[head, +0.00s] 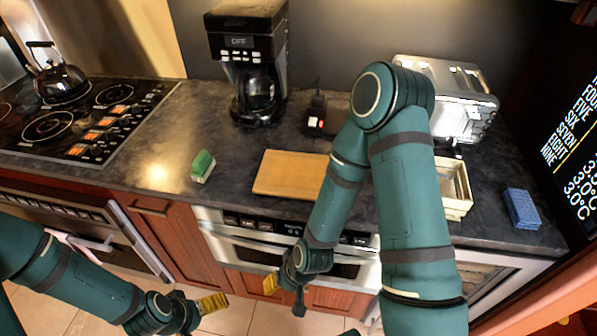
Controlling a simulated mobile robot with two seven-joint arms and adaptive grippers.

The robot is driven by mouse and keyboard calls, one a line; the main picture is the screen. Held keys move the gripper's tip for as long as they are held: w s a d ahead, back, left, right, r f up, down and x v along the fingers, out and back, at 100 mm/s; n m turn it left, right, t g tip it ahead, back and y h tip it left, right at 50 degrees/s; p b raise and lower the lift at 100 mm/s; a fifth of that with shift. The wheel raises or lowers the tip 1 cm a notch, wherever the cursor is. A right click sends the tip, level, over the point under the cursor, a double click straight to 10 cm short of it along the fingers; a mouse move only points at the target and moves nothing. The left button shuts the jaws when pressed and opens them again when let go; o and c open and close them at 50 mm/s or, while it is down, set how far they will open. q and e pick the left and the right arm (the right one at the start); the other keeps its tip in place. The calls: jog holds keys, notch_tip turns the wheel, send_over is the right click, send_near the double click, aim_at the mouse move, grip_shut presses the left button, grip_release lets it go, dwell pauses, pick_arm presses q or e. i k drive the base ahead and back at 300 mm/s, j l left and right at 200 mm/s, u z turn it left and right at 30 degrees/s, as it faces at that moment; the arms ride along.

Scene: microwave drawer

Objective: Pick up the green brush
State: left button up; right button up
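The green brush (203,166), a small block with a green top and a pale lower part, lies on the dark countertop between the stove and the wooden board. My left gripper (208,303), with a yellow fingertip pad, is low in front of the cabinets, below and apart from the brush. My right gripper (279,287) hangs in front of the oven drawer, below and to the right of the brush. Neither gripper touches the brush. The finger gaps are too small and turned away to judge. I see nothing held in either.
A wooden board (290,174) lies right of the brush, with a coffee maker (252,60) behind. A stove with a kettle (60,80) is at left. A toaster (445,95), a pale tray (455,188) and a blue sponge (522,208) are at right. Counter around the brush is clear.

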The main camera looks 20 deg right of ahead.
aim_at(203, 165)
jog(key=z, duration=0.7)
jog(key=j+z, duration=0.5)
jog(key=z, duration=0.2)
jog(key=j+z, duration=0.35)
jog(key=k+j+z, duration=0.2)
jog(key=j, duration=0.2)
jog(key=j+z, duration=0.2)
jog(key=j, duration=0.2)
jog(key=k, duration=0.05)
